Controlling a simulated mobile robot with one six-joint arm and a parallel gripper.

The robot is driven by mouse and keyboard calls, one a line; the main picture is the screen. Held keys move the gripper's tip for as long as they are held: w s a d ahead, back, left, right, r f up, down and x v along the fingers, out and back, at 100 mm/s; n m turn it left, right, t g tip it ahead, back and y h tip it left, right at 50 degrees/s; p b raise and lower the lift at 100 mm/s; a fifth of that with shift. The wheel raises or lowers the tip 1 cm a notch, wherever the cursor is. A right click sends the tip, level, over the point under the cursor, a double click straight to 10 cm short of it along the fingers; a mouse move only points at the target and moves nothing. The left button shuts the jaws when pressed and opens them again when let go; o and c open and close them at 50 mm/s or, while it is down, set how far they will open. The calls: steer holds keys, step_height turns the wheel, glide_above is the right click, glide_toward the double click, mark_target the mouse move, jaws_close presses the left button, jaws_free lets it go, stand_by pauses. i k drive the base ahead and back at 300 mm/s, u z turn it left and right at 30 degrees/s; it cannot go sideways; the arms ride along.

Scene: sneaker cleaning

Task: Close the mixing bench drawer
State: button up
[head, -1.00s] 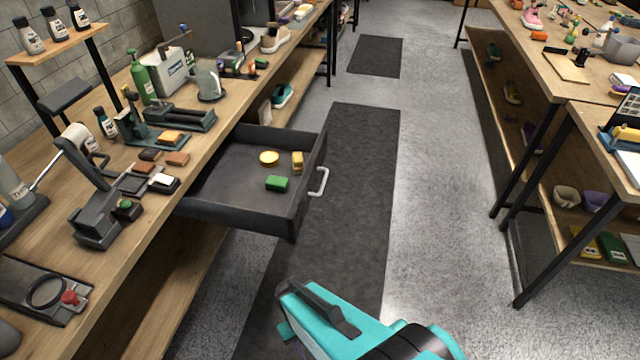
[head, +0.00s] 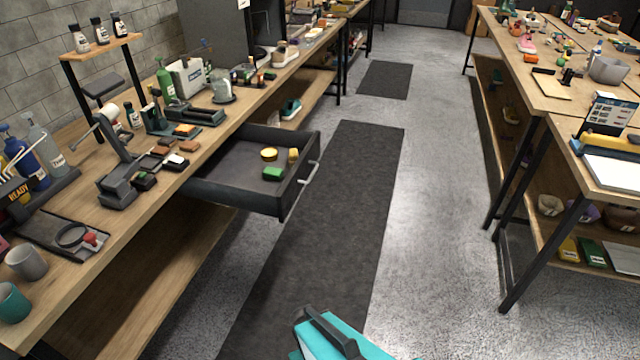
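The mixing bench drawer (head: 238,194) is a dark grey box pulled well out from under the wooden bench top on the left. Its light metal handle (head: 309,172) is on the front panel, facing right over the floor mat. A teal and black part of my own arm shows at the bottom edge, apart from the drawer. My gripper's fingers are not in view.
The wooden bench (head: 150,215) holds bottles, tools and blocks. A dark mat (head: 335,215) covers the aisle floor beside the drawer. Another table (head: 545,95) stands on the right, with shelves beneath. The aisle between is clear.

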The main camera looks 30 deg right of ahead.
mark_target(233, 176)
steer(key=u, duration=0.45)
steer(key=k, duration=0.1)
steer(key=z, duration=0.8)
steer(key=i, duration=1)
steer(key=u, duration=5.15)
steer(key=i, duration=0.1)
steer(key=z, duration=3.95)
